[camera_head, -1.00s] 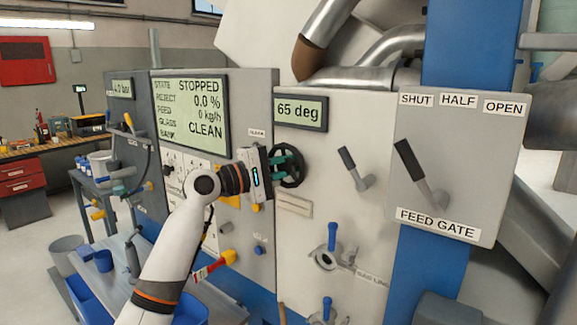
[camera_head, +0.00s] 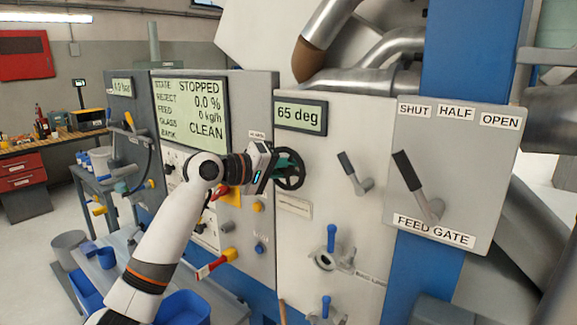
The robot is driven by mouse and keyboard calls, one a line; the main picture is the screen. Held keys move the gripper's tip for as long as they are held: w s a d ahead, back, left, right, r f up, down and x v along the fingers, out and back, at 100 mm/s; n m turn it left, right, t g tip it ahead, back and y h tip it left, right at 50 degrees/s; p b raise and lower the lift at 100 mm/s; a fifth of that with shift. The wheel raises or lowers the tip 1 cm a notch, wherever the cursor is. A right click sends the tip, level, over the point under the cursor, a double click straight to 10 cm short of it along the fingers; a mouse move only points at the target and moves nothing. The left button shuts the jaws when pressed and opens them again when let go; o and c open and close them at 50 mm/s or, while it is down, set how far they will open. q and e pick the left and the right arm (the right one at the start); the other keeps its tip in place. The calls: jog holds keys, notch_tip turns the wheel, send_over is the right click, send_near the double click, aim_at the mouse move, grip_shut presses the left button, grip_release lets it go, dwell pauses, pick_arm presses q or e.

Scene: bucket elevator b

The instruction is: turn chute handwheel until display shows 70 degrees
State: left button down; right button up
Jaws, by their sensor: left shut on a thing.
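The chute handwheel (camera_head: 293,171) is a dark round wheel on the light grey panel, below a small display (camera_head: 300,116) that reads 65 deg. My left gripper (camera_head: 277,168) is shut on the handwheel at its left side, and its body is tilted. The gripper hides part of the wheel's left rim. My right gripper is not in view.
A large screen (camera_head: 190,110) to the left reads STOPPED, 0.0 %, 0 kg/h and CLEAN. The feed gate lever (camera_head: 415,185) and another black-handled lever (camera_head: 353,172) stand right of the wheel. A blue-handled valve (camera_head: 330,240) is below. Blue bins (camera_head: 182,308) are at lower left.

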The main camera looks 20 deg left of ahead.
pick_arm(q)
jog(key=shift+f, duration=0.2)
jog(key=c, duration=1.6)
grip_release()
jog(key=shift+r, duration=0.1)
jog(key=shift+s, duration=0.1)
jog(key=shift+s+a, duration=0.2)
jog(key=shift+a, duration=0.05)
jog(key=b+v, duration=0.4)
jog(key=v, duration=0.7)
jog(key=shift+s+a, duration=0.1)
